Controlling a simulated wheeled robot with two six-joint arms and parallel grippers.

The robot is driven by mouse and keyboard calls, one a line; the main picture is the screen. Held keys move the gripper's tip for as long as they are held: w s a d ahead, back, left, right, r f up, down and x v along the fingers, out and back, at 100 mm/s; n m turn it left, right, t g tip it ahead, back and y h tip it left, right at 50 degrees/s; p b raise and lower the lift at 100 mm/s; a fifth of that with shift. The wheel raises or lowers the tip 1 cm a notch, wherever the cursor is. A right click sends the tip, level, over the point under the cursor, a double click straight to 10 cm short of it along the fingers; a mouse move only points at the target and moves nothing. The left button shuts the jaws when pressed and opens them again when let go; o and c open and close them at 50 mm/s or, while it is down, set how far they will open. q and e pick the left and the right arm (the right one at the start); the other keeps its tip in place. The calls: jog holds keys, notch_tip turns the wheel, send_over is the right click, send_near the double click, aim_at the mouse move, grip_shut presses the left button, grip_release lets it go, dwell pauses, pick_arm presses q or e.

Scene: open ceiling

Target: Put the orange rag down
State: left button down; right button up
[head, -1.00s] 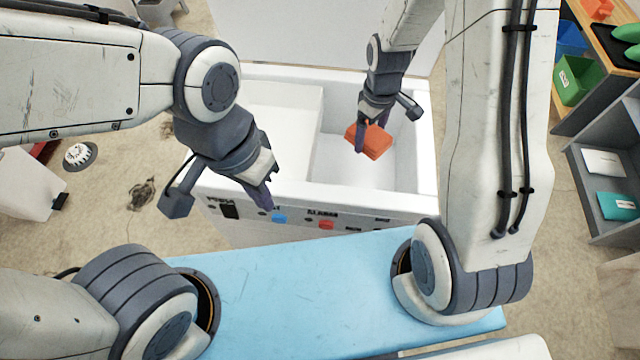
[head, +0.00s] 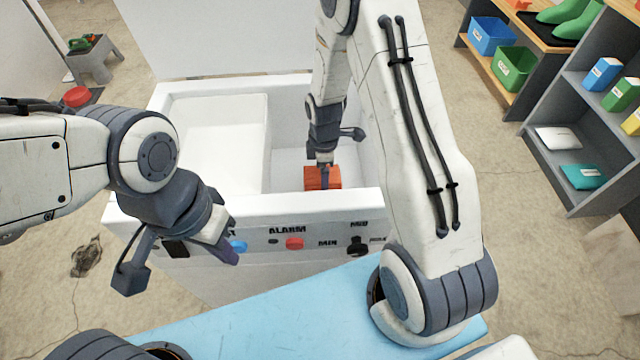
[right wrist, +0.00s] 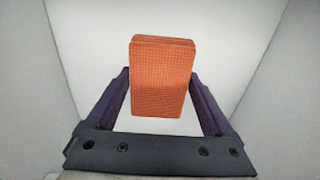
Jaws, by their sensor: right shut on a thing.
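The orange rag (head: 333,178) is a folded block inside the right-hand part of a white open chest freezer (head: 290,206). It also shows between the fingers in the right wrist view (right wrist: 162,78). My right gripper (head: 322,168) points down into the freezer and is shut on the rag. White walls surround the rag in the wrist view; I cannot tell whether it touches the floor below. My left gripper (head: 228,250) hangs in front of the freezer's left front panel, away from the rag. Its fingers are seen edge-on, and their gap is unclear.
The freezer's raised white lid (head: 235,40) stands behind. A raised white block (head: 215,135) fills its left part. The front panel has a red alarm button (head: 294,243) and a dark knob (head: 357,245). A shelf (head: 560,130) with bins and boots stands at right.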

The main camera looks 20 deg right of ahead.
jog(key=shift+f+b, duration=0.35)
jog(key=shift+f, duration=1.35)
jog(key=shift+f, duration=0.2)
jog(key=o, duration=1.1)
jog(key=shift+r, duration=0.1)
notch_tip(320, 180, up, 12)
jog(key=p, duration=0.3)
jog(key=shift+r, duration=0.1)
